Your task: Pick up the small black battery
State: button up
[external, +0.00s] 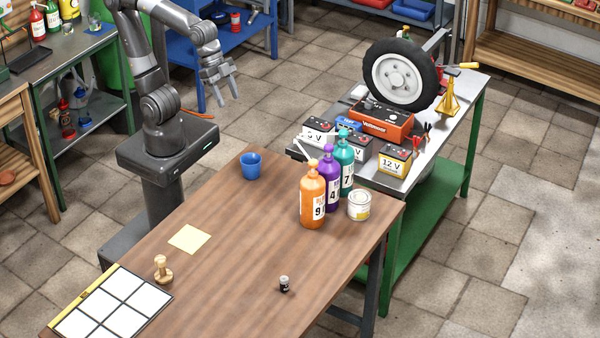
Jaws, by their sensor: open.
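Several box-shaped batteries with black tops stand on the metal bench. One with a white "12 V" label (394,161) is at the front, and another labelled battery (318,132) is at the left; a further dark one is partly hidden behind the bottles. A small black cylinder (284,285) with a pale top stands upright on the wooden table near its front edge; I cannot tell whether it is a battery. My gripper (225,97) is open and empty, raised in the air beyond the table, apart from all of these.
Orange (313,202), purple (331,181) and teal (345,165) bottles stand beside a tin can (359,205). A blue cup (250,166), yellow paper (189,238), wooden stamp-like object (162,269) and gridded board (112,307) are on the wooden table. A wheel (400,76) and red-orange device (381,121) occupy the bench.

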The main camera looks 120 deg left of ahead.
jog(key=w+d+m+h, duration=0.1)
jog(key=w+d, duration=0.2)
jog(key=w, duration=0.4)
jog(key=w+d+m, duration=0.1)
jog(key=w+d, duration=0.2)
jog(key=w, duration=0.5)
jog(key=m+g, duration=0.2)
jog(key=m, duration=0.2)
send_over(284, 277)
jog(key=s+a, duration=0.1)
jog(key=s, duration=0.1)
notch_tip(284, 277, down, 25)
jog(key=shift+h, duration=0.4)
jog(key=shift+x, duration=3.05)
jog(key=shift+w+a, duration=0.15)
jog(key=shift+c, duration=0.4)
grip_shut()
jog(key=shift+r, duration=0.15)
